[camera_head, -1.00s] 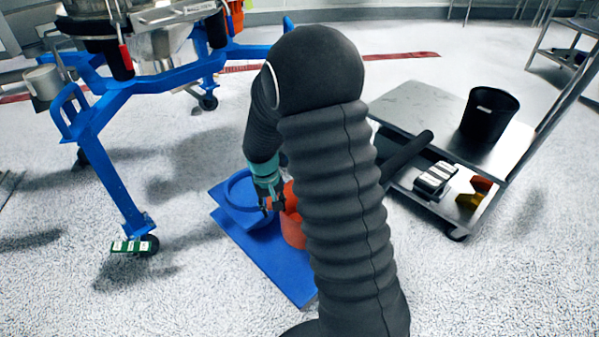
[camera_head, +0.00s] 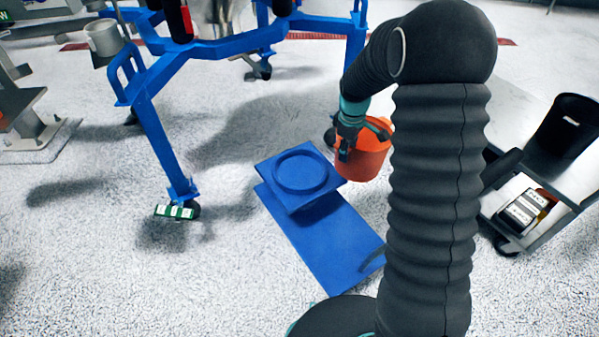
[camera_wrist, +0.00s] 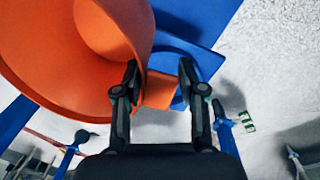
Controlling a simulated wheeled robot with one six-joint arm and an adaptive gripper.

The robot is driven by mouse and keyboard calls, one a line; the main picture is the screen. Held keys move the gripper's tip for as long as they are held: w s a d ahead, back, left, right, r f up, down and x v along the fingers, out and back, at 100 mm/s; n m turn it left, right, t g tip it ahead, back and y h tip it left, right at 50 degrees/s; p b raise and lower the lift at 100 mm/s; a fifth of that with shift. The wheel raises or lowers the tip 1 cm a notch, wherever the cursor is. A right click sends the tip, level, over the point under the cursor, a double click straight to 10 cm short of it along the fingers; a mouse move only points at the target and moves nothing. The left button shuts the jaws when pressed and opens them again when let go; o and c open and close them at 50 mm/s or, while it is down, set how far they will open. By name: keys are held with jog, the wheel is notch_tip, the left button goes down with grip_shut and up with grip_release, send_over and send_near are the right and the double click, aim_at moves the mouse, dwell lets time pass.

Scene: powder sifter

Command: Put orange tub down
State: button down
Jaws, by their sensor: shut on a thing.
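The orange tub (camera_head: 364,166) hangs from my gripper (camera_head: 349,145), to the right of the blue stand's round ring (camera_head: 302,172), and appears raised off the floor. In the wrist view, my gripper (camera_wrist: 158,82) has its fingers either side of an orange tab on the tub's outside. The tub (camera_wrist: 55,60) fills the left of that view, tilted, with its inside partly visible. The blue stand has a raised square top with the ring and a long flat base (camera_head: 335,250). The ring shows no tub on it. My arm hides part of the base's right side.
A blue wheeled frame (camera_head: 160,125) stands at the left and back, with a green and white item (camera_head: 175,212) by its foot. A grey cart (camera_head: 505,90) with a black bin (camera_head: 569,135) stands at the right. The floor left of the stand is clear.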

jog(key=w+r+n, duration=0.1)
jog(key=n, duration=0.1)
jog(key=w+r+n, duration=0.1)
jog(key=n, duration=0.1)
jog(key=w+a+r+n, duration=0.1)
jog(key=w+n, duration=0.1)
jog(key=n, duration=0.1)
jog(key=shift+r+y, duration=0.1)
jog(key=shift+y, duration=0.2)
jog(key=n, duration=0.1)
jog(key=w+r+n, duration=0.1)
jog(key=shift+w+a+n, duration=0.1)
jog(key=shift+a+n, duration=0.15)
jog(key=shift+n, duration=0.05)
jog(key=s+a+f+b, duration=0.5)
jog(key=a+f+b, duration=0.3)
jog(key=a+f, duration=0.2)
jog(key=shift+a+f+t, duration=0.15)
jog(key=shift+f+t, duration=0.15)
jog(key=shift+f, duration=0.1)
jog(key=shift+s, duration=0.1)
jog(key=shift+b, duration=0.3)
jog(key=c, duration=0.7)
grip_release()
